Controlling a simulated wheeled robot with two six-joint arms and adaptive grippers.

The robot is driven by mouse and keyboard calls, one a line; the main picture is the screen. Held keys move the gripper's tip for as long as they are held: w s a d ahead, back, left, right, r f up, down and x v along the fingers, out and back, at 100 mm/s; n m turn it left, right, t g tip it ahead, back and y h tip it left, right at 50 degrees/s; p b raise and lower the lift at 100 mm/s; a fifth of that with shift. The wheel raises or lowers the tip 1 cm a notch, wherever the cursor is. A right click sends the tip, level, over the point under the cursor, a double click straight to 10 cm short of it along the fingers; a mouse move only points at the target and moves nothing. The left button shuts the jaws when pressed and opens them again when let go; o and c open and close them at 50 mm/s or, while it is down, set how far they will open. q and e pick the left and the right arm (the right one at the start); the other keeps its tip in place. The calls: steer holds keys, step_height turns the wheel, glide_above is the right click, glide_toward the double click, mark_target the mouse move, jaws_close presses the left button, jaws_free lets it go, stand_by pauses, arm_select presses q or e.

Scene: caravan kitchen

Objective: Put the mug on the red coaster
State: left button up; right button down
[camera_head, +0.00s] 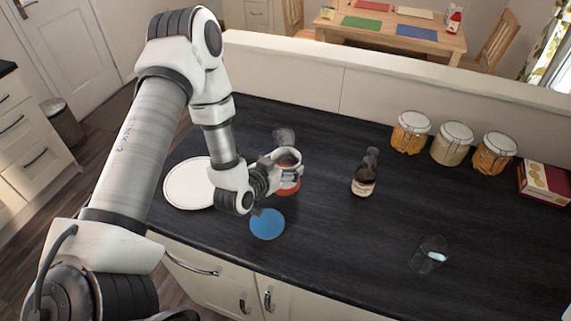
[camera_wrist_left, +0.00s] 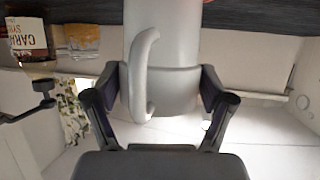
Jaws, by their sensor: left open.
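The mug (camera_head: 290,157) is pale with dark contents and stands upright over the red coaster (camera_head: 289,189). The coaster's near part shows below it, and I cannot tell exactly how the mug's base sits on it. My left gripper (camera_head: 277,175) is at the mug from the left, with its jaws open around it. In the left wrist view the mug (camera_wrist_left: 178,45) fills the space between the two open fingers (camera_wrist_left: 160,100), with its handle (camera_wrist_left: 144,75) facing the camera. My right gripper is not in view.
A blue coaster (camera_head: 267,224) lies in front and a white plate (camera_head: 188,184) to the left. A dark bottle (camera_head: 365,172) stands to the right. A clear glass (camera_head: 430,254), several jars (camera_head: 453,144) and a red box (camera_head: 545,183) are farther right. The counter between is clear.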

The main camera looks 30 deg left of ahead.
arm_select(q)
steer(key=shift+o, duration=0.9)
steer(key=shift+s, duration=0.15)
steer(key=shift+s+r, duration=0.2)
steer(key=shift+s, duration=0.05)
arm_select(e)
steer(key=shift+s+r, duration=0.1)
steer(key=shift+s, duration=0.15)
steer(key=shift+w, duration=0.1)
arm_select(q)
steer(key=shift+s, duration=0.25)
steer(key=v, duration=0.3)
steer(key=r+p+v, duration=0.1)
steer(key=v, duration=0.3)
steer(key=shift+w, duration=0.2)
steer(key=p+v, duration=0.2)
steer(key=p, duration=0.1)
steer(key=p+v, duration=0.1)
steer(key=v, duration=0.1)
steer(key=shift+s+f, duration=0.25)
steer(key=shift+f, duration=0.05)
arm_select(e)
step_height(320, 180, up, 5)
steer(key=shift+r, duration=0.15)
